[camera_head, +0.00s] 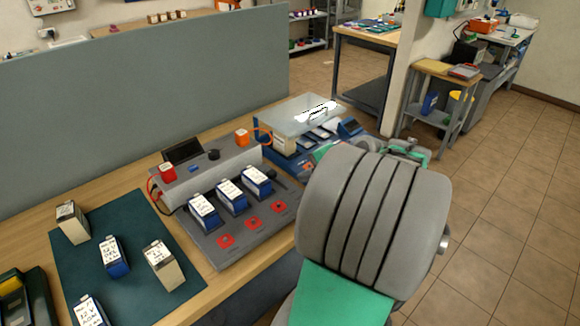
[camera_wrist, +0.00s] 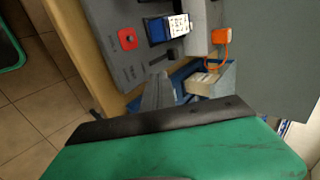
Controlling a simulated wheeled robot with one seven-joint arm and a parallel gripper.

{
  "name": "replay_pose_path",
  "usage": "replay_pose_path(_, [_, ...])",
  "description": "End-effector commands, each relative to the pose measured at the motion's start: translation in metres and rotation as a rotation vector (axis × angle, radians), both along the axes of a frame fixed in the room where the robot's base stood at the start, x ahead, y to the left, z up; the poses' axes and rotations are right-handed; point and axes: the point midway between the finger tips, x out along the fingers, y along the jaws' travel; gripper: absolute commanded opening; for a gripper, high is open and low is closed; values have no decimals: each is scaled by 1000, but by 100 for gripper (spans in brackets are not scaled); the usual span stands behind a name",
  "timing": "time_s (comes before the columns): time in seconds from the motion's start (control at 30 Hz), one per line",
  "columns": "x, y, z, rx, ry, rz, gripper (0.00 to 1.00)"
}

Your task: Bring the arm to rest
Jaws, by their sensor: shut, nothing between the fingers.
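My gripper (camera_wrist: 158,90) shows in the wrist view as grey fingers beyond the green and black wrist housing. Its fingers are together with nothing between them. It is over the right end of the bench, near the grey charger station (camera_wrist: 120,62) and a clear-lidded blue unit (camera_wrist: 190,82). In the head view my large grey and green arm link fills the right middle and hides most of the wrist and the gripper. How far the fingers are from the bench items I cannot tell.
The charger station (camera_head: 225,252) holds three blue batteries (camera_head: 230,194). Several batteries stand on a dark green mat (camera_head: 128,218) at left. The clear-lidded unit (camera_head: 293,112) stands behind my arm. A grey partition (camera_head: 140,95) backs the bench. Tiled floor (camera_head: 490,210) at right is open.

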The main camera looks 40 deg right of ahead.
Motion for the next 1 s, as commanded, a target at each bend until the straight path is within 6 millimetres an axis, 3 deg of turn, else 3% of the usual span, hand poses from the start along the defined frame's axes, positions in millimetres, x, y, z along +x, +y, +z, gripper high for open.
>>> replay_pose_path(0.13, [0, 0, 0, -16, -1, 15, 0])
replay_pose_path(0.27, [-11, 2, -11, -156, 49, 175, 0])
replay_pose_path(0.4, [-60, -2, -61, -247, 248, 315, 0])
replay_pose_path(0.57, [-121, 8, -100, -245, 443, 406, 0])
replay_pose_path(0.63, [-146, 21, -108, -246, 531, 455, 0])
replay_pose_path(0.73, [-161, 52, -108, -270, 637, 561, 0])
replay_pose_path(0.87, [-158, 85, -101, -323, 704, 652, 0])
replay_pose_path(1.0, [-139, 123, -88, -435, 715, 761, 0])
